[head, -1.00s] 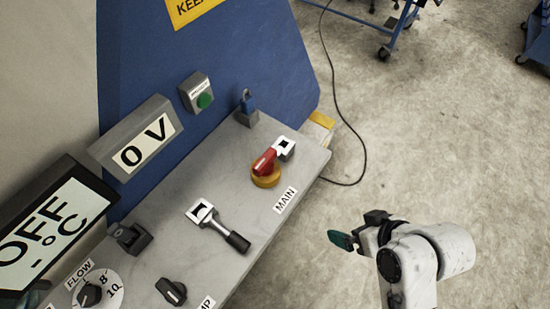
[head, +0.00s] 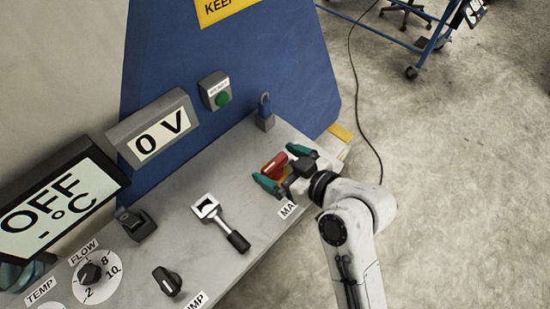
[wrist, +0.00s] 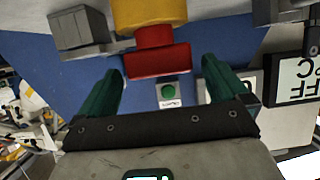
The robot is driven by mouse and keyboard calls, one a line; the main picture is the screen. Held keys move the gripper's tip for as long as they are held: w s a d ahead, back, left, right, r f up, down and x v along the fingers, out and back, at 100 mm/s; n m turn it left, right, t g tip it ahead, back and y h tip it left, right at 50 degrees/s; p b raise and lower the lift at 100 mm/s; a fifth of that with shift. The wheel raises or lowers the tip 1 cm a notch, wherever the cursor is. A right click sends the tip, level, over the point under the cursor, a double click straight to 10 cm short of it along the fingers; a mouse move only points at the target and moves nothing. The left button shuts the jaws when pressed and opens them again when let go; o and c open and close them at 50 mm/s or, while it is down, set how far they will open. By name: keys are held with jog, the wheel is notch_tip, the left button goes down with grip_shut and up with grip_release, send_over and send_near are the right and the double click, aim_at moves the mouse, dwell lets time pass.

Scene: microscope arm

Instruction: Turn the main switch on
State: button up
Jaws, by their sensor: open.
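The main switch (head: 275,164) is a red handle on a yellow base, on the grey console near its far right end. In the wrist view the red handle (wrist: 150,61) and yellow base (wrist: 148,14) stand at the top centre. My gripper (head: 281,169) is open, with green fingers on either side of the red handle in the head view. In the wrist view the fingertips flank the handle with gaps on both sides; contact does not show. The MAIN label (head: 287,210) and most of the yellow base are partly hidden by my gripper in the head view.
A green button box (head: 216,91) and a 0 V display (head: 160,134) are on the back panel. Open floor lies to the right.

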jog(key=shift+x, duration=0.95)
jog(key=c, duration=1.4)
